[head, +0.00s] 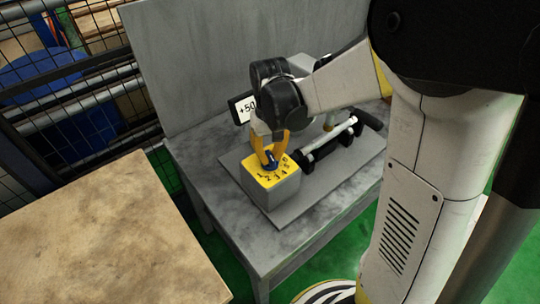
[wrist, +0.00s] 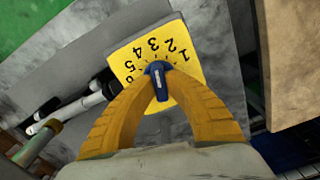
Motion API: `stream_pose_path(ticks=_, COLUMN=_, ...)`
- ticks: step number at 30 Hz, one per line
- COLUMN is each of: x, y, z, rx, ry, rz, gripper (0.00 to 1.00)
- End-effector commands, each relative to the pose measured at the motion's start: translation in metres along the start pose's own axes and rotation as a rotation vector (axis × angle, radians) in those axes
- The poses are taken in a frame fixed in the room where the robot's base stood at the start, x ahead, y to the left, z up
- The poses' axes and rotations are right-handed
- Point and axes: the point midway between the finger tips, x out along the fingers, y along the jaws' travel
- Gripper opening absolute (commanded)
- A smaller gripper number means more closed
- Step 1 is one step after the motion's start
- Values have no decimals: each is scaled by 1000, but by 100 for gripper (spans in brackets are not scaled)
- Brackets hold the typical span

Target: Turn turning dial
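The turning dial is a small blue knob (head: 269,159) on a yellow numbered plate (head: 290,177) atop a grey box (head: 262,194). In the wrist view the blue knob (wrist: 158,80) has a pale pointer line, and the yellow plate (wrist: 132,62) shows digits around it. My gripper (head: 269,160) reaches down from above, and its orange fingers stand on either side of the knob. In the wrist view the fingertips (wrist: 158,86) meet the knob's sides and look closed on it. The fingers hide part of the plate.
A grinder spindle with a white rod (head: 335,135) lies to the right on the grey base plate (head: 315,178). A wooden table (head: 100,240) is at left, and a wire fence (head: 85,100) stands behind it.

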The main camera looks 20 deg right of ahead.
Motion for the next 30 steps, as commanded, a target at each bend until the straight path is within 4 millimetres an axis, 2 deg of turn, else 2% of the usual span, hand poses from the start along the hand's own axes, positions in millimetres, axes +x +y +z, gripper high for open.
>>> stream_pose_path(ticks=13, x=0, y=0, z=0, rx=-53, ry=0, rz=0, gripper=0)
stream_pose_path(ticks=30, x=0, y=0, z=0, rx=-413, ry=0, rz=0, gripper=0)
